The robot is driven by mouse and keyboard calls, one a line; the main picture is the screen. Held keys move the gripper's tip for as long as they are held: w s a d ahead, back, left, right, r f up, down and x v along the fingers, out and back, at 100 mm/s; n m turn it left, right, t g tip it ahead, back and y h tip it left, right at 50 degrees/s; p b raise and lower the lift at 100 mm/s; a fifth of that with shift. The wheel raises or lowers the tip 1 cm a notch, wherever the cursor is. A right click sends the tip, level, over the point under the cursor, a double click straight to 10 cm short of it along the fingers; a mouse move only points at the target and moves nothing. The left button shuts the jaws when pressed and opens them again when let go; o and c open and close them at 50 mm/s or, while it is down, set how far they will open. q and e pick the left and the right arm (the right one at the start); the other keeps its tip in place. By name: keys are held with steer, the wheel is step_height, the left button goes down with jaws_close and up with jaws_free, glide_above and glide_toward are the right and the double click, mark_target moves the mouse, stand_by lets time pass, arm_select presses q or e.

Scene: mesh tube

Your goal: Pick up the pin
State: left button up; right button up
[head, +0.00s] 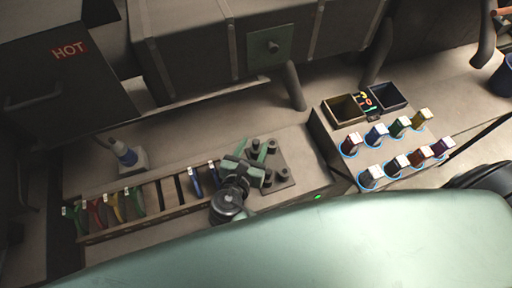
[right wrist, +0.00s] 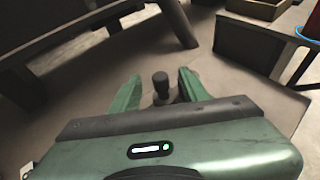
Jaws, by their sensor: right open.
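In the head view, a dark plate (head: 288,183) bears several short dark pins, one of them at its back right (head: 272,145). My right gripper (head: 253,150) is over the plate's left part, with its green fingers apart. In the right wrist view, a dark round-headed pin (right wrist: 160,80) stands upright between the two open green fingers of my right gripper (right wrist: 159,88), with space on both sides. The pin's lower part is partly hidden by the gripper body. My left gripper is not in view.
A rack (head: 150,217) with colored-handled items runs left of the plate. A pipe leg (head: 294,88) rises behind the plate.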

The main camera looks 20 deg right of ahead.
steer(key=shift+b+x, duration=0.6)
steer(key=shift+x, duration=0.8)
jaws_close()
